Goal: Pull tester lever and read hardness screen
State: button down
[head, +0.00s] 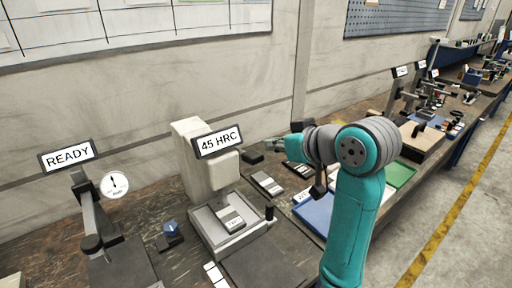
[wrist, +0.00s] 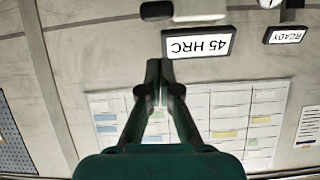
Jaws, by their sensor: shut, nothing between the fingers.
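The hardness tester (head: 191,150) is a pale upright machine on the bench, left of my arm. Its screen (head: 217,142) reads "45 HRC"; it shows upside down in the wrist view (wrist: 196,43). A grey block (head: 231,219) lies on the tester's base.
A "READY" sign (head: 67,154) stands over another device at left, beside a round dial (head: 114,185). A blue knobbed block (head: 170,231) sits left of the tester. Grey blocks (head: 267,183) and a green tray (head: 400,174) lie right. The wall is behind.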

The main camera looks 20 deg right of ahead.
jog(key=r, duration=0.4)
jog(key=shift+s+d+n, duration=0.25)
jog(key=shift+s+n, duration=0.05)
jog(key=shift+w+f, duration=0.1)
send_over(257, 154)
jog(key=f, duration=0.4)
jog(key=shift+w+a+f, duration=0.1)
jog(key=shift+a+f, duration=0.1)
notch_tip(257, 154, down, 3)
jog(key=shift+r, duration=0.1)
jog(key=shift+d+f, duration=0.1)
jog(key=shift+f, duration=0.6)
jog(key=shift+s+f, duration=0.1)
jog(key=shift+s, duration=0.1)
